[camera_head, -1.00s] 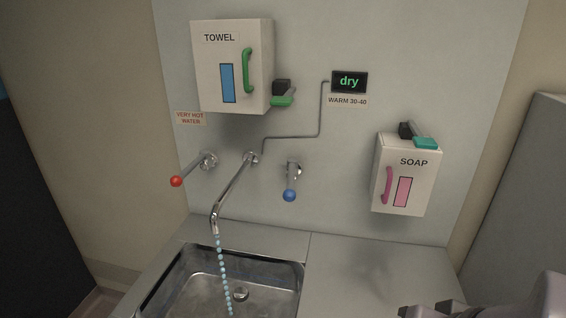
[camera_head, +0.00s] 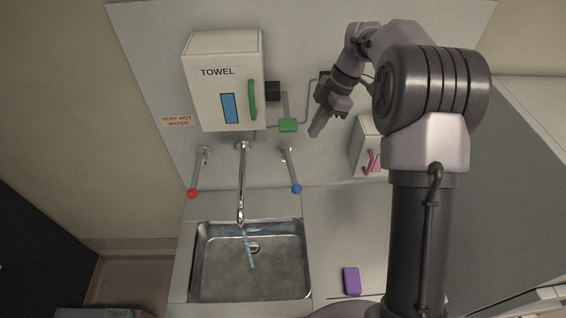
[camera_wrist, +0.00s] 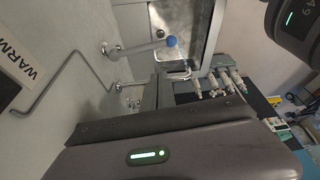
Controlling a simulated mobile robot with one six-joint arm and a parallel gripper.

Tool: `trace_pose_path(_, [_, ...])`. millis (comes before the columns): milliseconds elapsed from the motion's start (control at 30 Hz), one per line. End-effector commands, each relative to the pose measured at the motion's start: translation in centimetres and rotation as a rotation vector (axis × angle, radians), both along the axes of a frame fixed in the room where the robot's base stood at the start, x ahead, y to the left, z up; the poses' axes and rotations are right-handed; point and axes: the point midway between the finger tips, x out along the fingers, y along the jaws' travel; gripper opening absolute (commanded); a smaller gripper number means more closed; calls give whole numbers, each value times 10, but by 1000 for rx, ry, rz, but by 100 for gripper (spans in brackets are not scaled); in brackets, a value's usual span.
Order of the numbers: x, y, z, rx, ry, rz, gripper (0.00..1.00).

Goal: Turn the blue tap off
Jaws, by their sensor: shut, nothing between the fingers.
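The blue tap (camera_head: 290,168) is a short metal lever on the wall with a blue ball at its end, right of the spout. It also shows in the wrist view (camera_wrist: 152,45), its lever sticking out from the wall. The spout (camera_head: 241,185) runs a bluish stream of water (camera_head: 248,248) into the sink. My gripper (camera_head: 316,131) is shut and empty, above and right of the blue tap in the head view, apart from it.
A red tap (camera_head: 198,170) stands left of the spout under a hot-water sign. A towel box (camera_head: 200,80) with green handle and green lever hangs above. The soap box (camera_head: 362,140) is partly behind my arm. The steel sink (camera_head: 197,262) and a purple block (camera_head: 351,281) lie below.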

Motion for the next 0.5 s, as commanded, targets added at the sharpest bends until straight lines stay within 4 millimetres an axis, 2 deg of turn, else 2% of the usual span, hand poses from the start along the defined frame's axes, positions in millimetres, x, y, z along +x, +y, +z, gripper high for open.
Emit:
trace_pose_path(267, [0,3,-8,0,0,-1,0])
trace_pose_path(500, [-4,20,-53,-1,3,-1,0])
